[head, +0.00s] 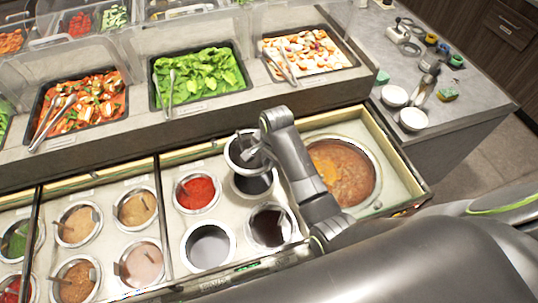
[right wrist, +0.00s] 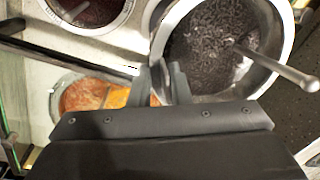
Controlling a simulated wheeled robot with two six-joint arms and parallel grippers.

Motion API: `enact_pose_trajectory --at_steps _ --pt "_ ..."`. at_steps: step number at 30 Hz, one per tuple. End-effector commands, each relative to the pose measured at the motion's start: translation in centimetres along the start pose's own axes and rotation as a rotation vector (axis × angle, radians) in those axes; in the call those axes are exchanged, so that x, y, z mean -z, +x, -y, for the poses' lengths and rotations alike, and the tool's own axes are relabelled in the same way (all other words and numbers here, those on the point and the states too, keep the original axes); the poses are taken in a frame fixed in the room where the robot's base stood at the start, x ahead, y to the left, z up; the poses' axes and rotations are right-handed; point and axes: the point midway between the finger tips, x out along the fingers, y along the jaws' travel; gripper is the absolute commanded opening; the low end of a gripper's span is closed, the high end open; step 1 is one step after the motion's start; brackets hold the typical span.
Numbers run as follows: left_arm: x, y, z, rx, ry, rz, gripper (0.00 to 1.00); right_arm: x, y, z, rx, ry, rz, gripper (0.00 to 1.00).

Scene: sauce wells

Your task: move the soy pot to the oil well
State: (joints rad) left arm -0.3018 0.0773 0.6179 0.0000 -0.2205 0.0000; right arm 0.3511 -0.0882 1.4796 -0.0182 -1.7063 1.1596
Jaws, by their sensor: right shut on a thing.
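A round metal pot with dark contents and a spoon, apparently the soy pot (head: 236,160), is in my right gripper (head: 262,148). It hangs over the far part of the counter's pot section. In the right wrist view my right gripper (right wrist: 166,82) is shut on the rim of this pot (right wrist: 158,45), whose dark, speckled inside shows. Just below it in the head view is a round dark opening (head: 252,186), partly covered. A grey-looking round opening (head: 208,246) lies nearer me; I cannot tell which is the oil well. My left gripper is not in view.
A red sauce pot (head: 197,191) and a dark sauce pot (head: 268,228) stand close by. A large orange stew pot (head: 343,172) is right of my arm. Salad trays (head: 200,78) stand behind a clear guard. White bowls (head: 413,120) are on the side counter.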

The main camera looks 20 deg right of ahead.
Motion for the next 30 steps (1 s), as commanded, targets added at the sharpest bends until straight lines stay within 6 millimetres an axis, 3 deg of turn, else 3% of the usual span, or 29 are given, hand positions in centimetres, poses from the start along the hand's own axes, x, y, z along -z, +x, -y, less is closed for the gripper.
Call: enact_pose_trajectory --at_steps 20,30 --pt "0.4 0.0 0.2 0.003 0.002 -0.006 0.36 0.0 5.0 -0.5 0.004 -0.001 -0.001 0.00" --pt "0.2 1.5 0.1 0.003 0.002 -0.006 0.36 0.1 7.8 -0.8 0.006 -0.001 -0.002 0.00"
